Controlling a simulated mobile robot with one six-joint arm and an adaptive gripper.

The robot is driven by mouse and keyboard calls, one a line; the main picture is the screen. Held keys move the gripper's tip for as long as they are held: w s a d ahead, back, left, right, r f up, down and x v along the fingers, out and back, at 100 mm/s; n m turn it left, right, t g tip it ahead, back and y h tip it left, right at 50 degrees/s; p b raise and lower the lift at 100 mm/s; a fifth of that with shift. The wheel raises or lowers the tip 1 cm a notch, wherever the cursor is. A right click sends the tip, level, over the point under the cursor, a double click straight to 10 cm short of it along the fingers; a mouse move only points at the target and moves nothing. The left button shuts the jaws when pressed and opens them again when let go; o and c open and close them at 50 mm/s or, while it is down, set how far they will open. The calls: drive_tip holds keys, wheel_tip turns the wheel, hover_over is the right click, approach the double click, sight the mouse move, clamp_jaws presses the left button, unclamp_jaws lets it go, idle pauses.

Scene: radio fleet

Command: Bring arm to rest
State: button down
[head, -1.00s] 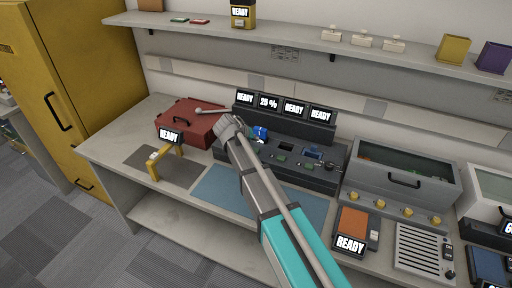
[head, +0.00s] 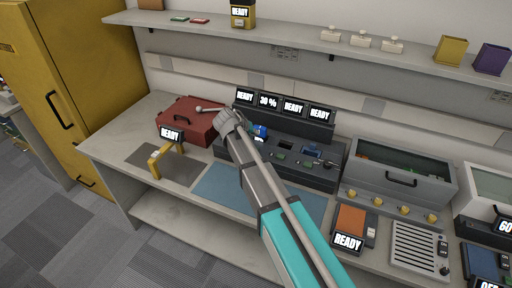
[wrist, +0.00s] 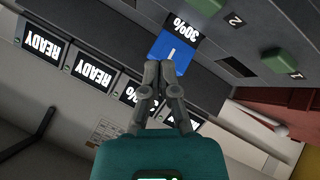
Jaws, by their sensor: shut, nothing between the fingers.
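My arm (head: 262,180) reaches from the lower right over the workbench (head: 115,150), with its far end above the black charging station (head: 318,176). My gripper (wrist: 161,66) is shut and empty in the wrist view; its fingertips overlap the lower edge of a blue device in the picture. The blue device (head: 260,130) sits in the left part of the charging station; it also shows in the wrist view (wrist: 173,50). I cannot tell how far apart the fingertips and the device are. In the head view my gripper is largely hidden behind the wrist.
A red case (head: 184,122) stands left of the arm's end. A yellow stand (head: 165,155) with a READY sign is in front of it. A grey bin (head: 400,178) stands at right. A shelf (head: 290,33) runs above. The blue mat (head: 215,185) is clear.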

drive_tip(key=shift+d, duration=0.1)
drive_tip(key=s+d, duration=0.1)
drive_tip(key=d, duration=0.1)
drive_tip(key=s+d+f+g, duration=0.1)
drive_tip(key=s+d, duration=0.1)
drive_tip(key=d, duration=0.1)
drive_tip(key=s+d+f+g, duration=0.1)
drive_tip(key=s+d, duration=0.1)
drive_tip(key=d, duration=0.1)
drive_tip(key=shift+s+d+m, duration=0.1)
drive_tip(key=shift+d+m, duration=0.15)
drive_tip(key=shift+m, duration=0.15)
drive_tip(key=s+d+f+g+y, duration=0.1)
drive_tip(key=s+d+g+y, duration=0.1)
drive_tip(key=s+d, duration=0.5)
drive_tip(key=s+d+f+g+y, duration=0.2)
drive_tip(key=s+d, duration=0.5)
drive_tip(key=s, duration=0.6)
drive_tip(key=shift+d+f+m+g+y, duration=0.35)
drive_tip(key=shift+g+y, duration=0.25)
drive_tip(key=shift+y, duration=0.2)
